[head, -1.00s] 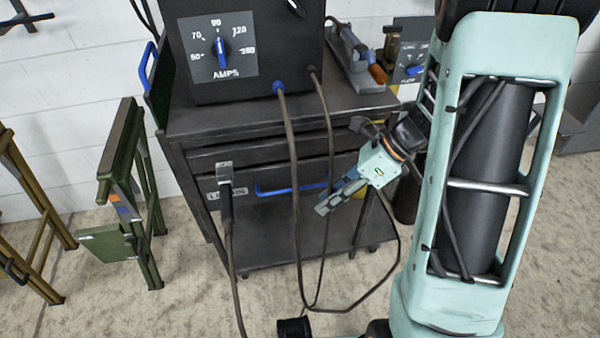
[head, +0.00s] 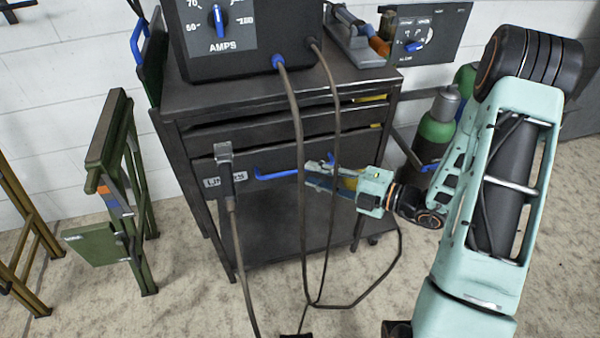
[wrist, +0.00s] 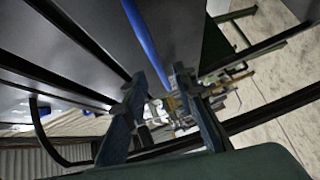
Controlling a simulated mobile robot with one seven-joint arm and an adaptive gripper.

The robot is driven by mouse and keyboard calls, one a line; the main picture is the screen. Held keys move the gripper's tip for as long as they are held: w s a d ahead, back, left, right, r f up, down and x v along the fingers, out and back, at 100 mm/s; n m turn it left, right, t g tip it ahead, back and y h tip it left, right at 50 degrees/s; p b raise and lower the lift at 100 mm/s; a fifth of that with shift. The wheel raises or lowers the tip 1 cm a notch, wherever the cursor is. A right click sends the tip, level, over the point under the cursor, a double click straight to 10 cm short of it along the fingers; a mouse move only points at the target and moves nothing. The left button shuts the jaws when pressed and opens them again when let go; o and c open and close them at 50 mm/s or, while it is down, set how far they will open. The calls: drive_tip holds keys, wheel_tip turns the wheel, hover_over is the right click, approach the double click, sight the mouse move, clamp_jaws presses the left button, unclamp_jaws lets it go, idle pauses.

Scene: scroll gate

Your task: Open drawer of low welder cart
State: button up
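The dark welder cart (head: 270,95) stands against the wall. Its low drawer (head: 280,192) has a label at the left and a long blue handle (head: 270,175). My gripper (head: 312,172) is at the right end of this handle, in front of the drawer, partly crossed by hanging cables. In the wrist view the two fingers (wrist: 160,95) stand apart, and the blue handle (wrist: 145,40) runs down into the space between them, close to the right finger. I cannot tell whether they touch it. The drawer front looks about flush with the cart.
Cables (head: 298,150) hang from the welder (head: 240,35) in front of the drawers. An electrode clamp (head: 225,165) hangs over the drawer's left part. Green gas bottles (head: 437,130) stand right of the cart, a green folding stand (head: 120,165) to its left. Floor in front is mostly clear.

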sight(302, 171)
drive_tip(key=x, duration=0.5)
drive_tip(key=shift+b, duration=0.4)
clamp_jaws()
